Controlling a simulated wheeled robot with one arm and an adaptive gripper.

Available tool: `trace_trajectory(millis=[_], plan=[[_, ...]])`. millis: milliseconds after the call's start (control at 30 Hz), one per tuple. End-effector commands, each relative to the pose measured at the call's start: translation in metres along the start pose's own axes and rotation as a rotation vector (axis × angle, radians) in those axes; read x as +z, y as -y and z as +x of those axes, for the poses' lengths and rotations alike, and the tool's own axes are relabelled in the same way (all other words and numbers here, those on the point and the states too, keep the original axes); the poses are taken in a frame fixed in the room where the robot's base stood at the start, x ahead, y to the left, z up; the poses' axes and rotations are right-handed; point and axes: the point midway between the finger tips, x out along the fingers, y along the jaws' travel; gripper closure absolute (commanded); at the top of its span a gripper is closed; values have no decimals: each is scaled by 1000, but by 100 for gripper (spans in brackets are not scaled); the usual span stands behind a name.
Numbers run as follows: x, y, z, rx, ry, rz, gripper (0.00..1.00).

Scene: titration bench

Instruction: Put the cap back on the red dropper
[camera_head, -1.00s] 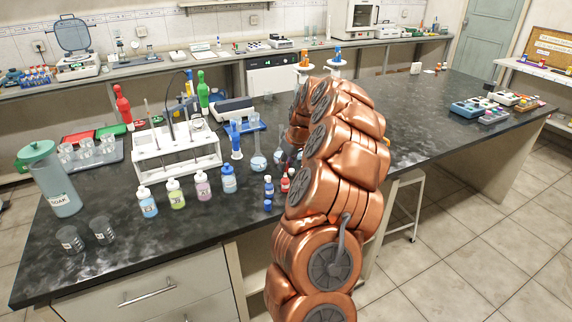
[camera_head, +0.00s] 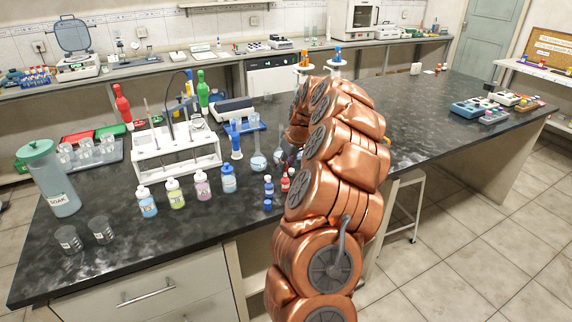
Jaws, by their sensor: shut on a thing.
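The red dropper (camera_head: 285,185) is a small red bottle standing upright on the dark bench, just left of my copper arm. My gripper (camera_head: 288,160) shows only as a dark part at the arm's left edge, above and slightly behind the dropper. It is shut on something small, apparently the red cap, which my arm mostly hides. I cannot tell whether the cap touches the dropper's top.
A blue dropper (camera_head: 268,185) stands close to the left, with a blue cap (camera_head: 267,204) in front of it. The bench right of my arm is largely clear.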

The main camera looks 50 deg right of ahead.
Motion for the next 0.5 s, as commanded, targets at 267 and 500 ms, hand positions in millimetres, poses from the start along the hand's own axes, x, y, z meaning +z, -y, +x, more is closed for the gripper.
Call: trace_trajectory(millis=[267,500], plan=[[0,0,0,0,0,0,87],[0,0,0,0,0,0,76]])
